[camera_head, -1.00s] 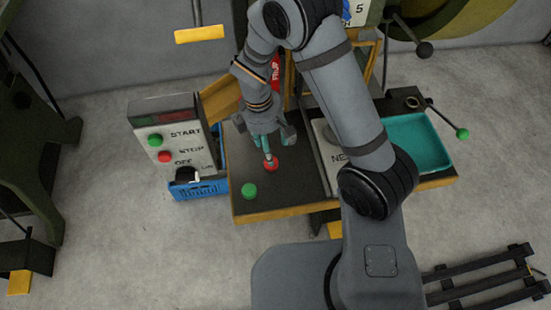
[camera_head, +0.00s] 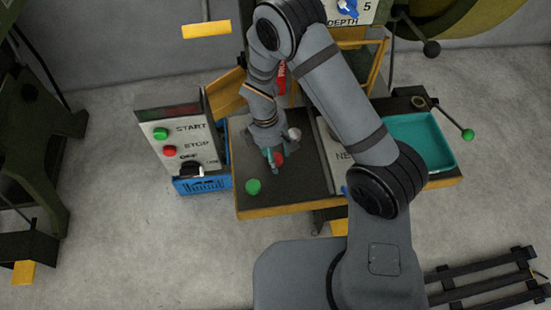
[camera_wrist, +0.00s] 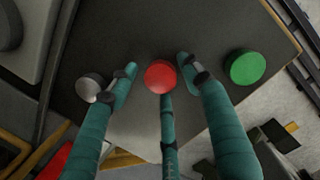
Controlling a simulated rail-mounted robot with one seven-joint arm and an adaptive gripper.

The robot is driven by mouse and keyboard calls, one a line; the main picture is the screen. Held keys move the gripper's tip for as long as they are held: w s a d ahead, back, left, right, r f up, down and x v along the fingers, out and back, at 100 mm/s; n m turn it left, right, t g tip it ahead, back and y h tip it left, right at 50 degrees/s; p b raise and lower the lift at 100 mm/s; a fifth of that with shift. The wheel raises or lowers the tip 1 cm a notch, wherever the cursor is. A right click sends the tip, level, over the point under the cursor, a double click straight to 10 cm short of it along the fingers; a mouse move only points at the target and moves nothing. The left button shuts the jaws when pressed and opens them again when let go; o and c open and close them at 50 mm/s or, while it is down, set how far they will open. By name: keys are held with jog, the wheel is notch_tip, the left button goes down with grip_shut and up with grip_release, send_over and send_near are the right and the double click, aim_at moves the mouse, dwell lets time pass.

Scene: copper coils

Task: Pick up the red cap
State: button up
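The red cap (camera_head: 280,159) sits on the dark machine table, partly covered by my gripper in the head view. In the wrist view the round red cap (camera_wrist: 158,77) lies between the spread teal fingers of my gripper (camera_wrist: 160,80). One finger is at its left, one at its right, and the middle finger's tip is just below it. The side fingers show gaps to the cap; whether the middle finger touches it I cannot tell. In the head view my gripper (camera_head: 272,158) is low over the table at the cap.
A green cap (camera_head: 253,187) lies nearer the front edge, and a grey cap (camera_head: 294,133) lies behind. A control box (camera_head: 182,145) and blue crate (camera_head: 203,185) stand at the left. A teal tray (camera_head: 448,165) is at the right.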

jog(key=c, duration=0.9)
jog(key=shift+r, duration=0.15)
